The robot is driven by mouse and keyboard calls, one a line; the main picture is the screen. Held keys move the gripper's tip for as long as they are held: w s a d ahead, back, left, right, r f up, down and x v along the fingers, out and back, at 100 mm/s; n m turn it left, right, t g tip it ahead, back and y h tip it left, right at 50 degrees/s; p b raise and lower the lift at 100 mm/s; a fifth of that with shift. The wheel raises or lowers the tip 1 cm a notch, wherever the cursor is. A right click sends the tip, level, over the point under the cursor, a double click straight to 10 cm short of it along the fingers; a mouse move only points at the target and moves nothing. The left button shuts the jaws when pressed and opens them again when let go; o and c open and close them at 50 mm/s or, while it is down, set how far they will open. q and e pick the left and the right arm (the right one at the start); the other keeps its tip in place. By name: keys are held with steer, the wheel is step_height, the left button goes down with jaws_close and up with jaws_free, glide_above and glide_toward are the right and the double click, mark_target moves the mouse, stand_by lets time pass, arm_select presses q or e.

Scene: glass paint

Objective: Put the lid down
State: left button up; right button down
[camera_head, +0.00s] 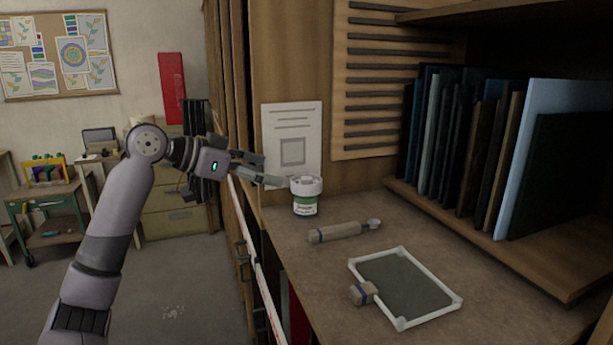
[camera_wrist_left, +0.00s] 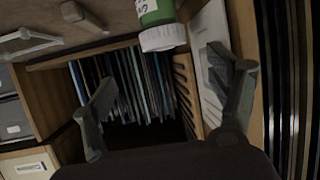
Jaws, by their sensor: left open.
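A small jar (camera_head: 305,206) with a green and white label stands upright on the counter by the cabinet wall. A white lid (camera_head: 306,186) sits on top of it. In the left wrist view the jar (camera_wrist_left: 155,12) and its lid (camera_wrist_left: 163,38) appear upside down at the top edge, beyond the fingers. My left gripper (camera_head: 271,171) is open and just left of the lid at about its height. In the left wrist view the fingers (camera_wrist_left: 160,75) are spread with nothing held between them. My right gripper is not in view.
On the counter (camera_head: 480,285), a wooden-handled tool (camera_head: 335,232) lies in front of the jar. A white-framed dark panel (camera_head: 405,285) with a small block (camera_head: 363,293) lies nearer. Upright panels (camera_head: 470,140) fill the shelf at right. A paper sheet (camera_head: 292,135) hangs behind the jar.

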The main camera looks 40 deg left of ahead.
mark_target(303, 178)
arm_select(q)
steer(key=p+x, duration=0.1)
steer(key=x, duration=0.3)
steer(key=shift+w+d, duration=0.1)
steer(key=shift+w, duration=0.05)
steer(key=shift+w+p, duration=0.2)
steer(key=shift+p, duration=0.25)
steer(key=p+x, duration=0.2)
steer(key=x, duration=0.1)
steer(key=p+x, duration=0.1)
steer(key=shift+w+a, duration=0.25)
steer(key=shift+w, duration=0.05)
steer(key=shift+w+d+f, duration=0.1)
steer(key=shift+w+f, duration=0.1)
steer(key=c, duration=1.1)
steer(key=shift+r, duration=0.1)
